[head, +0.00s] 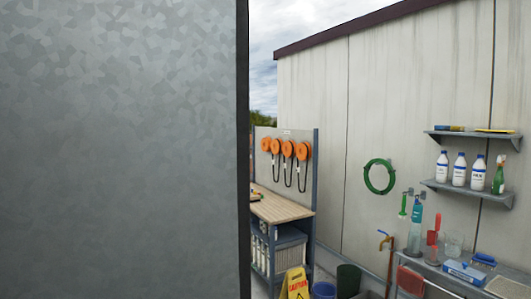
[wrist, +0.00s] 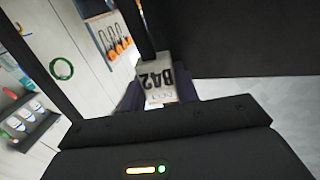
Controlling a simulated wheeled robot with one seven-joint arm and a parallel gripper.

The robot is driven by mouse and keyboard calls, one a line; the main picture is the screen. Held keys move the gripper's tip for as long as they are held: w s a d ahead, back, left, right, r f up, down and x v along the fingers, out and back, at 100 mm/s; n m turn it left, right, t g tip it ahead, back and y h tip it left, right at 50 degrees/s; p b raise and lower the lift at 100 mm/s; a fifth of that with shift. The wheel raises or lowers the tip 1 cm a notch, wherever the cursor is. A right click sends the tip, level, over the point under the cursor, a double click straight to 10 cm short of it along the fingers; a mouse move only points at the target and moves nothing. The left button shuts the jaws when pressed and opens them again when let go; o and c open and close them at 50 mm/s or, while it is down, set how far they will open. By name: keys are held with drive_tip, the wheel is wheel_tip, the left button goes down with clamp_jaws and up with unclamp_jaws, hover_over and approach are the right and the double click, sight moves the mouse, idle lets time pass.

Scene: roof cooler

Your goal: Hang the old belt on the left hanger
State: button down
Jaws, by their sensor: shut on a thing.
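My gripper (wrist: 160,96) shows only in the wrist view. Its dark fingers are shut on a pale sleeve printed "B42" on the old belt (wrist: 158,76). A black strand runs up from the sleeve; another dark band at the left may be part of the same loop. In the head view, several orange round hangers (head: 287,148) sit in a row on a board above a workbench, with black loops hanging below. The leftmost hanger (head: 265,144) shows no clear loop of its own. The row also appears tilted in the wrist view (wrist: 119,46), well beyond my gripper.
A galvanized metal panel (head: 120,150) fills the left of the head view. The workbench (head: 280,207) stands beyond its edge, with a yellow caution sign (head: 295,284) and a blue bucket (head: 324,290) nearby. Shelves (head: 465,190) with bottles and a green hose (head: 380,177) are at the right.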

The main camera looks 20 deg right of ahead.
drive_tip(key=s+f, duration=0.4)
drive_tip(key=f, duration=0.1)
drive_tip(key=shift+s+f, duration=0.2)
drive_tip(key=shift+f, duration=0.05)
drive_tip(key=shift+d, duration=0.15)
